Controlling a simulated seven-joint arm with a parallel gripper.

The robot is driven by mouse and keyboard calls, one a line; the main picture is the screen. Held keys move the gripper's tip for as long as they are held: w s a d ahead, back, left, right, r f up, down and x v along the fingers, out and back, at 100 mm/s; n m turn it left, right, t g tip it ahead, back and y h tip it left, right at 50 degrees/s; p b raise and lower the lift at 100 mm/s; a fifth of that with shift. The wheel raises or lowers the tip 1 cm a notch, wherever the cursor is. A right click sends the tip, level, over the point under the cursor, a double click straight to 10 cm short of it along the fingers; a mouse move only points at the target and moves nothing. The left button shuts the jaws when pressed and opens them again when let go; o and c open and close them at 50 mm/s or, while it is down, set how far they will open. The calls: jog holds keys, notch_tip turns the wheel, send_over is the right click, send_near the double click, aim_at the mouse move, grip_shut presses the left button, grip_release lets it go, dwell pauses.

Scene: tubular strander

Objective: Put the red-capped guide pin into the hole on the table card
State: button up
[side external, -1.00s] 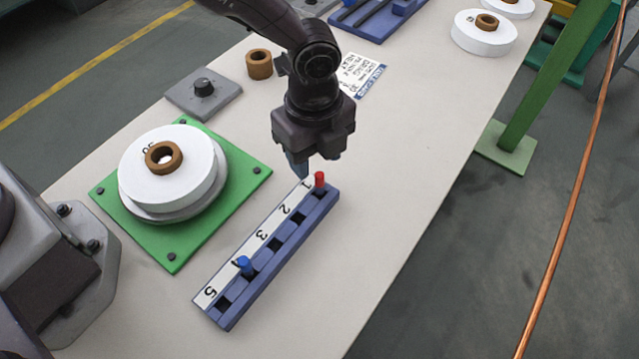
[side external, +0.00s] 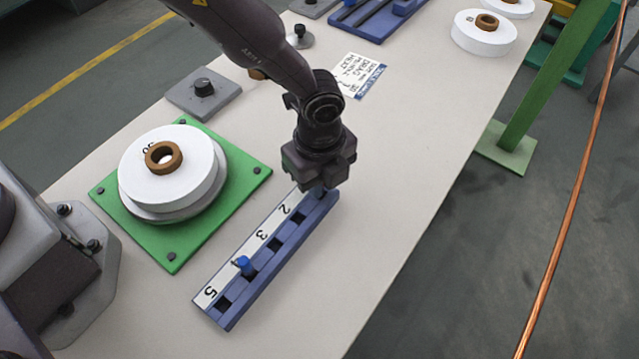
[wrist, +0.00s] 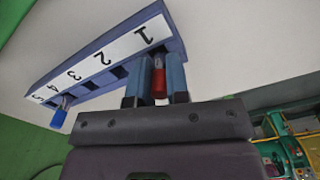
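The red-capped guide pin (wrist: 159,84) is between my gripper's two blue fingers in the wrist view. Its grey shaft runs to the hole by number 1 on the blue block (side external: 268,262). In the side view the pin is hidden by my gripper (side external: 318,190), which is low over that end of the block. My gripper (wrist: 157,75) has its fingers close around the pin; I cannot tell whether they press on it. The table card (side external: 358,76) lies flat beyond the arm; its writing is too small to read surely. Holes by 2, 3 and 5 look empty.
A blue-capped pin (side external: 244,266) stands in the hole between 3 and 5. A white spool on a green plate (side external: 172,256) is left of the block. A grey knob box (side external: 203,92) is behind it. The table right of the block is clear.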

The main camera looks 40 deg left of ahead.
grip_shut()
jog(key=shift+r, duration=0.15)
jog(key=shift+r, duration=0.3)
notch_tip(320, 180, up, 2)
jog(key=shift+r, duration=0.1)
jog(key=s+a+r, duration=0.8)
jog(key=s+r, duration=0.2)
jog(key=s, duration=0.1)
jog(key=s+d+f+m, duration=0.5)
jog(key=s+d+m, duration=0.3)
jog(key=s, duration=0.3)
jog(key=shift+m, duration=0.5)
jog(key=shift+s+f, duration=0.2)
jog(key=shift+f, duration=3.7)
